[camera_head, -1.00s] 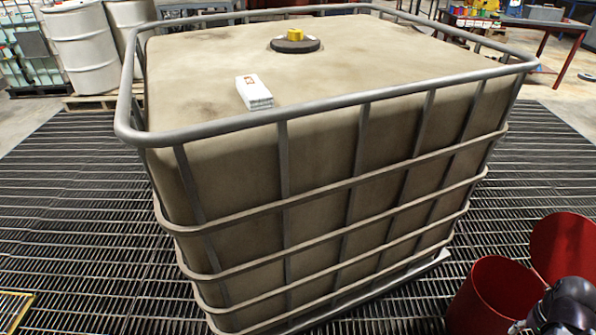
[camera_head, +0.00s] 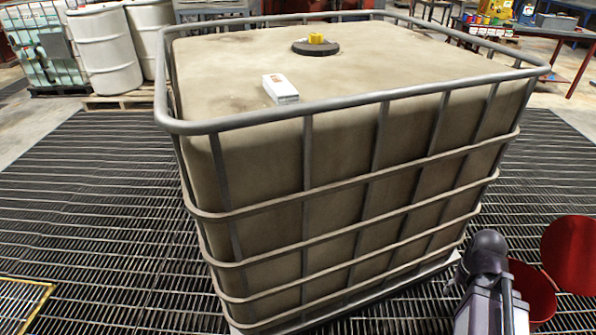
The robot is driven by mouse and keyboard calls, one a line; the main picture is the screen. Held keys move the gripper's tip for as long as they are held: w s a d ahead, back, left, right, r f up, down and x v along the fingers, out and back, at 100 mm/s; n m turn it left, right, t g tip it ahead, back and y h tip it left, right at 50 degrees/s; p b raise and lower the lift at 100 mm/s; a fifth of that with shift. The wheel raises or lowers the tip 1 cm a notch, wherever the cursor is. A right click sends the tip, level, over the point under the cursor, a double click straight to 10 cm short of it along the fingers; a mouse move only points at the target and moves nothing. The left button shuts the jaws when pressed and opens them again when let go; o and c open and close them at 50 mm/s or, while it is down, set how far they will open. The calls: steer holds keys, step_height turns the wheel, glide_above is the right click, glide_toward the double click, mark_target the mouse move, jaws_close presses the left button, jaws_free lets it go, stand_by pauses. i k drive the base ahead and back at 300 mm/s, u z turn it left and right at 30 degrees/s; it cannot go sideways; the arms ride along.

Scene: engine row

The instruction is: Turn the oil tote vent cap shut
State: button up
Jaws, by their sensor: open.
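The oil tote (camera_head: 350,180) is a large beige tank in a grey bar cage. The yellow vent cap (camera_head: 316,38) sits on a round dark lid (camera_head: 316,48) on the tote's top, towards the back. The cap's exact turn is too small to tell. Part of my arm shows at the bottom right, in front of the tote and well away from the cap. My gripper is not in view.
A white box (camera_head: 281,88) lies on the tote's top, in front of the lid. The cage's top rail (camera_head: 330,108) surrounds the top. White drums (camera_head: 104,50) stand at the back left. Grating is clear at left.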

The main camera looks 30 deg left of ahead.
mark_target(315, 38)
steer(key=u, duration=0.95)
steer(key=k, duration=0.9)
steer(key=z, duration=0.05)
steer(key=i, duration=0.65)
steer(key=u, duration=0.05)
